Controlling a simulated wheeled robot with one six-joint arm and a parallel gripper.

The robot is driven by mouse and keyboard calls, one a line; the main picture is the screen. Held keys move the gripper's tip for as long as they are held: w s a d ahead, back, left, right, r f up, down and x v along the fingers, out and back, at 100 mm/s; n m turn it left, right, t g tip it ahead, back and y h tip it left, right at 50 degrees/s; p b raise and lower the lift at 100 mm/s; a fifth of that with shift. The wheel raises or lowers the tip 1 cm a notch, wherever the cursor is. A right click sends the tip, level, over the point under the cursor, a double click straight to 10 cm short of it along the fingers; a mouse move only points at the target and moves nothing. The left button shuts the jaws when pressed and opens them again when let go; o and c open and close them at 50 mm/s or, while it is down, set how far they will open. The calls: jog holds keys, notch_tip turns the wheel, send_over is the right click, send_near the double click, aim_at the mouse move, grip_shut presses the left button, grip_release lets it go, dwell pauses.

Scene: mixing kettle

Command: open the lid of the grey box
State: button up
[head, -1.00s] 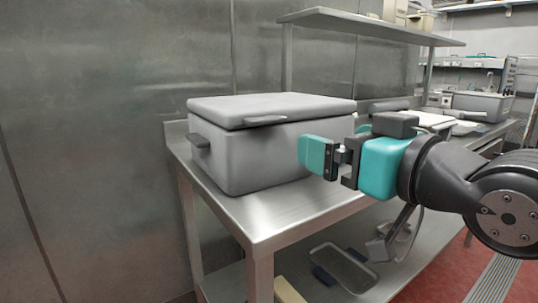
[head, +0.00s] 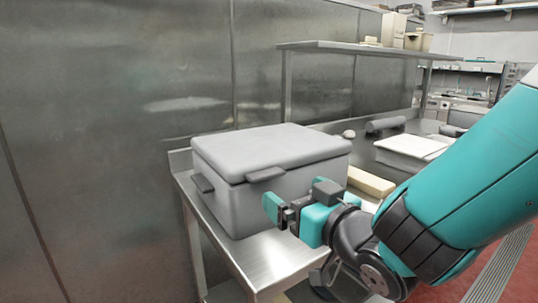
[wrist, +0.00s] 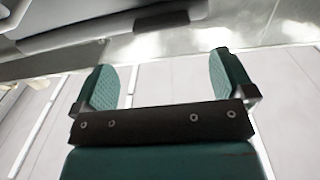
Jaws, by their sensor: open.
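The grey box (head: 270,200) stands on the near end of the steel table in the head view. Its lid (head: 260,150) is down, with a dark tab handle (head: 266,174) on the front edge and another handle (head: 202,183) on the left side. My gripper (head: 279,211) is in front of the box, lower than the lid tab, with its teal fingers apart and nothing seen between them. In the wrist view the open fingers (wrist: 160,80) show, with a grey edge, likely the box, beyond them at the upper left.
The steel table (head: 262,258) has a bare strip in front of the box. A pale block (head: 370,181) and a white-topped container (head: 412,147) lie to the right. A metal wall stands behind and left.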

aim_at(270, 177)
jog(key=p+x, duration=0.4)
jog(key=x, duration=0.5)
jog(key=shift+w, duration=0.15)
jog(key=shift+c, duration=0.2)
